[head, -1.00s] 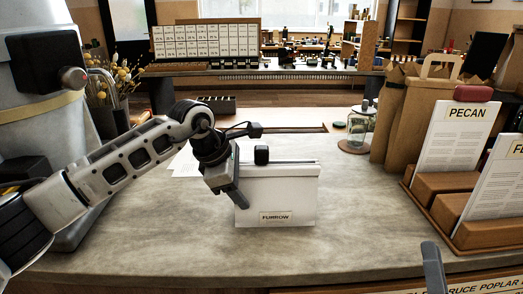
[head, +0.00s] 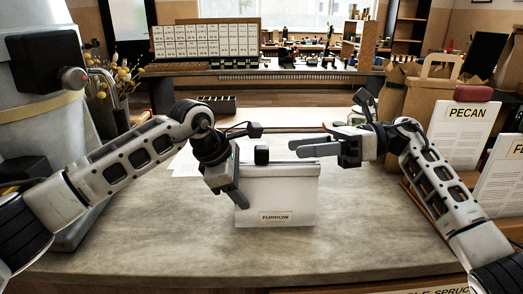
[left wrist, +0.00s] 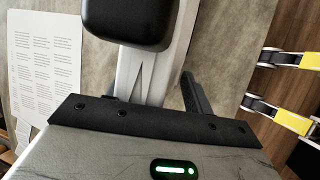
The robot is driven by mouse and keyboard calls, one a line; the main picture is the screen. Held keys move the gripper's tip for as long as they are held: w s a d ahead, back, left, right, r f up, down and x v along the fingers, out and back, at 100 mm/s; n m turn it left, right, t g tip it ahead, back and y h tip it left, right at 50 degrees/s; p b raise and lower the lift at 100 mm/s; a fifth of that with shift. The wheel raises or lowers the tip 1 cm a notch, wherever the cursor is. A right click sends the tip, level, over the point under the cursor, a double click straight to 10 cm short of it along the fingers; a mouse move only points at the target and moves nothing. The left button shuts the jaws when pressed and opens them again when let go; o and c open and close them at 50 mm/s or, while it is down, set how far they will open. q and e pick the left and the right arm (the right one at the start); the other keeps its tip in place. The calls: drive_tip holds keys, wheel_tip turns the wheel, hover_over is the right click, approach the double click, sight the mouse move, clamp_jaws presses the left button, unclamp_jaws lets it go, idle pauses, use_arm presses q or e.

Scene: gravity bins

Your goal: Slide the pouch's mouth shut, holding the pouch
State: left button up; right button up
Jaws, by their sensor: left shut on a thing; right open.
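The white pouch (head: 277,193) stands upright on the counter, with a label reading FURROW low on its front. A black slider block (head: 262,155) sits on its top edge, left of the middle. My left gripper (head: 239,198) is shut on the pouch at its left side. In the left wrist view the slider (left wrist: 128,22) is close, above the pouch's white edge (left wrist: 143,75). My right gripper (head: 304,150) is open and empty, its fingers pointing left near the pouch's top right corner. I cannot tell whether it touches the pouch.
Paper sheets (head: 184,161) lie behind my left arm. At the right stand brown paper bags (head: 423,90) and a wooden rack with cards, one reading PECAN (head: 465,135). The counter in front of the pouch (head: 250,250) is clear.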

sight(261, 147)
drive_tip(key=w+d+h, duration=0.1)
drive_tip(key=w+r+n+t+h, duration=0.1)
drive_tip(key=w+d+n+h, duration=0.1)
drive_tip(key=w, duration=0.1)
drive_tip(key=shift+d+r+t+h, duration=0.25)
drive_tip(key=shift+d+t+h, duration=0.05)
drive_tip(key=shift+t+h, duration=0.1)
drive_tip(key=x, duration=1.1)
drive_tip(key=shift+w+a+f, duration=0.1)
drive_tip(key=shift+a+f, duration=0.1)
drive_tip(key=shift+a, duration=0.15)
